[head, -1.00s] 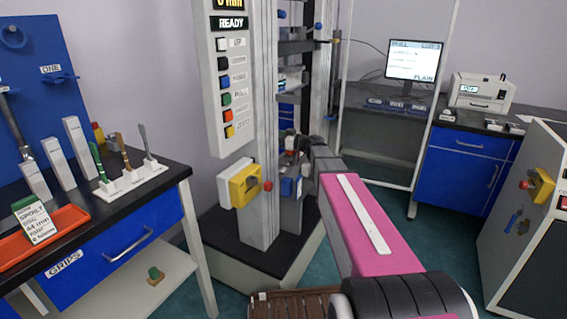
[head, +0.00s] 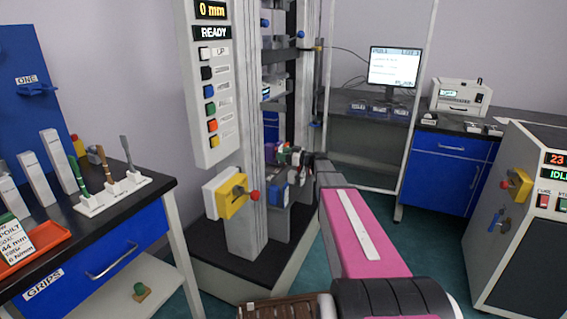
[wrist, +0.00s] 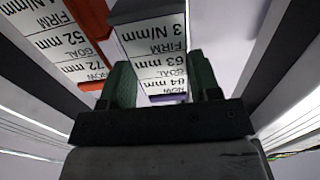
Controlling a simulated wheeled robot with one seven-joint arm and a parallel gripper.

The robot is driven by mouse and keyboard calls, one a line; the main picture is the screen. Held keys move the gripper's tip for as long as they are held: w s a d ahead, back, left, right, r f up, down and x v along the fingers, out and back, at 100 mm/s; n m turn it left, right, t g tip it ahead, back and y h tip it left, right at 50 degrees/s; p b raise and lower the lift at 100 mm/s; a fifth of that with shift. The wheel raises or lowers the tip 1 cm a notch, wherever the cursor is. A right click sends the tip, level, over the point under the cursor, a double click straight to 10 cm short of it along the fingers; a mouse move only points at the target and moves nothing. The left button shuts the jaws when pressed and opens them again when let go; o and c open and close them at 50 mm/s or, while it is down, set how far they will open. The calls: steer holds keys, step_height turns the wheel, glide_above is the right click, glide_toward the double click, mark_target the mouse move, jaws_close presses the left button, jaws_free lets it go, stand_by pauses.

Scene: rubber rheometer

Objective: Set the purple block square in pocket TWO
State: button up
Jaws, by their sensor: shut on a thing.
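In the wrist view my gripper (wrist: 162,88) has its two dark green fingers shut on a block with a white label. A thin purple edge (wrist: 168,98) shows at the label's near end, so I take it for the purple block. Its label reads 3 N/mm, FIRM, goal 63 mm, now 84 mm. In the head view my gripper is small and partly hidden at the end of my pink arm, inside the machine frame. I cannot pick out pocket TWO in either view.
An orange-red block (wrist: 97,85) with its own label is close left of the held block. The test machine's panel (head: 212,80) reads 0 mm and READY. A yellow switch (head: 232,196) sticks out low on the machine. A bench (head: 150,185) stands left, a blue cabinet (head: 450,170) right.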

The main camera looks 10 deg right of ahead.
steer(key=shift+f, duration=1.85)
steer(key=shift+f, duration=0.25)
steer(key=o, duration=0.7)
steer(key=shift+f, duration=0.1)
steer(key=v, duration=1.2)
steer(key=shift+r, duration=0.35)
